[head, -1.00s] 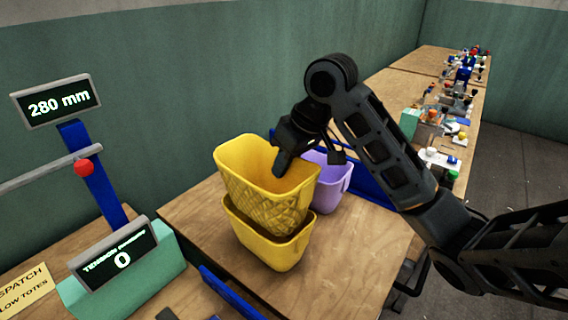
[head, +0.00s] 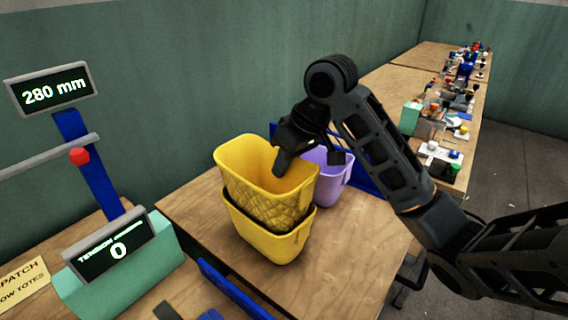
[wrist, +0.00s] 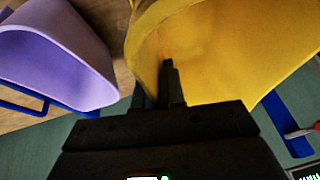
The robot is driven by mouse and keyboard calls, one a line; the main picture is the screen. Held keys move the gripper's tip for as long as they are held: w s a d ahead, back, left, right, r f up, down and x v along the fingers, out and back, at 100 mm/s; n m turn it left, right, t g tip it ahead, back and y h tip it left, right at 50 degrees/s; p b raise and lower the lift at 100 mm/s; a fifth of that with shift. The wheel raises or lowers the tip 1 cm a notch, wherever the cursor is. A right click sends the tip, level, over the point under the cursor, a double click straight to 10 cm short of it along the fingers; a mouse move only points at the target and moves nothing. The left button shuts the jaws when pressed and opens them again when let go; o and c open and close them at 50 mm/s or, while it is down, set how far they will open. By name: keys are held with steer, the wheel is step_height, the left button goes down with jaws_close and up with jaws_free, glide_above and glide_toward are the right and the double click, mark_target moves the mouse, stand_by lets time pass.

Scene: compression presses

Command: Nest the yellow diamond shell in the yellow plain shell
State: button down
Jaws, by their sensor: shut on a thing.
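The yellow diamond shell (head: 265,199), with a quilted diamond pattern on its wall, sits with its lower part inside the yellow plain shell (head: 268,246), which stands on the wooden table. Its upper part stands clear above the plain shell's rim. My gripper (head: 281,165) is shut on the diamond shell's rim at the far right side, one finger inside the wall. In the wrist view the diamond shell (wrist: 225,45) fills the upper right, with a dark finger against its inner wall. How deep its base reaches inside the plain shell is hidden.
A purple shell (head: 331,176) stands right behind the yellow pair, close to them. A blue rail (head: 370,178) runs behind it. At left are a press with a 280 mm display (head: 52,92) and a tension display (head: 112,250) reading 0. The table's front right is clear.

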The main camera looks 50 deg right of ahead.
stand_by(0.3)
steer(key=c, duration=1.1)
jaws_free()
steer(key=shift+c, duration=0.2)
steer(key=shift+r+p, duration=3.6)
steer(key=shift+r, duration=0.25)
steer(key=shift+r+p, duration=0.3)
steer(key=shift+r, duration=0.85)
steer(key=shift+a, duration=0.1)
